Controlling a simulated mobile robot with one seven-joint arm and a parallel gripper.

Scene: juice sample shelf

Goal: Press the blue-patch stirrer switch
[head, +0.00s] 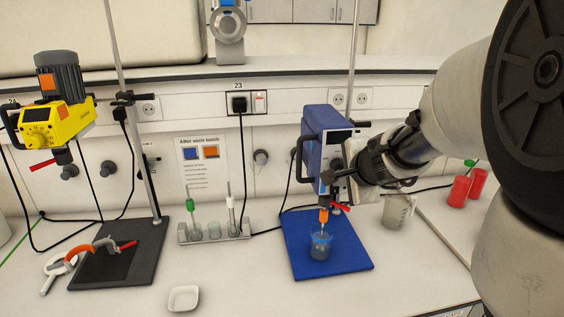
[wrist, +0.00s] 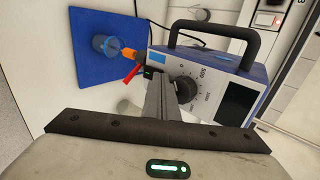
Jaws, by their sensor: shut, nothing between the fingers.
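The blue stirrer (head: 322,140) stands over a blue base plate (head: 310,262) right of centre in the head view. In the wrist view the stirrer's front panel (wrist: 222,68) shows a light-blue patch (wrist: 204,58), a dial (wrist: 183,88) and a dark display. A small green-lit spot, perhaps the switch (wrist: 150,72), is at the panel's lower left edge. My gripper (wrist: 155,82) is shut and empty. Its fingertips are right at that spot and partly hide it; contact cannot be told. In the head view my gripper (head: 337,180) is at the stirrer's lower front.
A beaker (head: 320,244) stands on the blue plate under the orange-collared shaft. A yellow stirrer (head: 55,122) with an orange patch stands at left. A notice (head: 204,165), a rack of tools (head: 213,233) and a white dish (head: 183,298) are between. A jug (head: 397,211) stands at right.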

